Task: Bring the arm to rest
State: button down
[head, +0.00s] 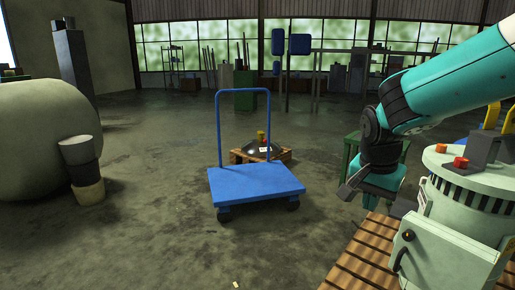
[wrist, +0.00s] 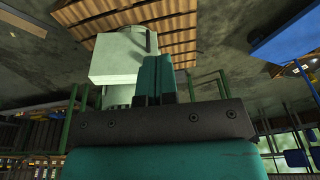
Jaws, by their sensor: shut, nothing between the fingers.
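My arm reaches in from the right of the head view, bent down at a dark joint. My gripper (head: 370,202) hangs at its end, above the floor beside the slatted wooden pallet (head: 362,252). In the wrist view its two teal fingers (wrist: 153,62) are pressed together with nothing between them. A pale green machine (head: 463,205) with red knobs stands on the pallet, right of my gripper. In the wrist view a pale box-like part (wrist: 118,55) shows beyond the fingers, apparently part of that machine. No contact with my gripper is visible.
A blue cart (head: 255,184) stands left of my gripper, with a dark domed part (head: 263,148) on a small pallet behind it. A green stand (head: 352,146) is close behind my arm. A large rounded tank (head: 45,140) is far left.

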jog(key=s+a+r+n+g+y, duration=0.1)
jog(key=s+a+r+n+y, duration=0.15)
jog(key=s+a+n, duration=0.75)
jog(key=s+d+r+n+g+y, duration=0.1)
jog(key=s+n+y, duration=0.35)
jog(key=s, duration=1.15)
notch_tip(320, 180, up, 32)
jog(key=n+h+p, duration=0.1)
jog(key=p, duration=3.1)
jog(key=shift+w+a, duration=0.15)
jog(key=shift+w, duration=0.1)
